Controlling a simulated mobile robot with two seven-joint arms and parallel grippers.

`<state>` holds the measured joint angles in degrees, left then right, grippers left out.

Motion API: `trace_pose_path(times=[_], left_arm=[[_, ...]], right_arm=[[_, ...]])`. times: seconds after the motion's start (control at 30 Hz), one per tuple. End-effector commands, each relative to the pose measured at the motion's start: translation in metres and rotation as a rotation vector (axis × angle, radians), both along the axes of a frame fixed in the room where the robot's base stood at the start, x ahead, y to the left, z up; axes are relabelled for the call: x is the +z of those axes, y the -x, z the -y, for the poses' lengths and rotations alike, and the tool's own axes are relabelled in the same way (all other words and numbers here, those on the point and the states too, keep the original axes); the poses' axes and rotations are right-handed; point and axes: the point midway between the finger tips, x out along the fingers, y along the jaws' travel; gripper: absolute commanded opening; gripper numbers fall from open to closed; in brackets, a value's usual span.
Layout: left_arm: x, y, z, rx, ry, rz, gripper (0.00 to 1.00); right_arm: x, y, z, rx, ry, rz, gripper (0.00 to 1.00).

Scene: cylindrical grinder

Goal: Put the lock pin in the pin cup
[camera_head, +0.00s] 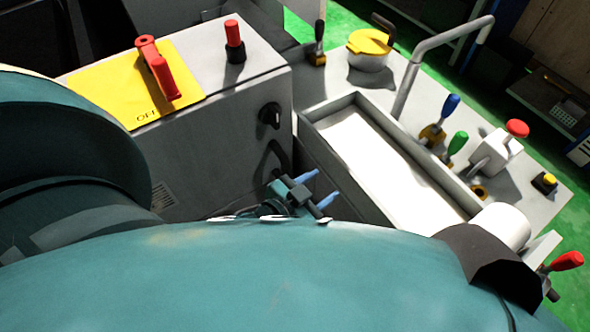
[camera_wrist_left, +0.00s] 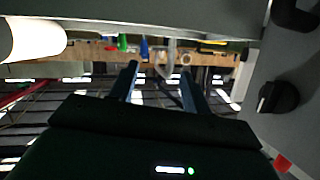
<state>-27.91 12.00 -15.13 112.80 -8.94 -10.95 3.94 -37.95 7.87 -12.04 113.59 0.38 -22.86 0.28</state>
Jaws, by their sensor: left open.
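A red pin (camera_head: 234,36) with a black lower part stands upright on top of the grey box at the upper left; it looks like the lock pin. I cannot tell for certain which thing is the pin cup. My left gripper (camera_head: 316,188) is in front of the box's side, lower than the pin and to its right. Its two blue-tipped fingers are apart with nothing between them. They also show in the left wrist view (camera_wrist_left: 158,78), again empty. My right gripper is not in view.
The grey box carries a yellow plate (camera_head: 95,82) with a red handle (camera_head: 157,70) and a black knob (camera_head: 270,115). A long tray (camera_head: 352,100), a yellow-lidded pot (camera_head: 369,58), a bent pipe and coloured levers stand right. My teal arm hides the foreground.

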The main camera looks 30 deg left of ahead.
Motion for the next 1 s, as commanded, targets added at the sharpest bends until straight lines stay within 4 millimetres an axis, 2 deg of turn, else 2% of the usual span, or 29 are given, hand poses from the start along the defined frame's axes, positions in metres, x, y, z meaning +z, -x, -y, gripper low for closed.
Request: trace_pose_path(times=[0.03, 0.1, 0.2, 0.3, 0.87, 1.0], left_arm=[[-0.023, 0.022, -0.004, 0.035, 0.021, -0.109, 0.48], [-0.046, 0.047, -0.007, 0.068, 0.044, -0.226, 0.48], [-0.066, 0.071, -0.009, 0.094, 0.063, -0.332, 0.48], [-0.073, 0.081, -0.01, 0.102, 0.071, -0.376, 0.48], [-0.074, 0.082, -0.01, 0.102, 0.071, -0.379, 0.48], [-0.074, 0.082, -0.01, 0.102, 0.07, -0.379, 0.39]], right_arm=[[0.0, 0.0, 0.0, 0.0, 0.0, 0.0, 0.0], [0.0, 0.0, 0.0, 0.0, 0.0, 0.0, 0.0], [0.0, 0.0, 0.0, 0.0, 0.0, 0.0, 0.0], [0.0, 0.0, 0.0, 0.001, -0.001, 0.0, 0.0], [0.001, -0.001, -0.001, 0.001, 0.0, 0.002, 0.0], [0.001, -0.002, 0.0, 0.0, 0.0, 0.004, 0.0]])
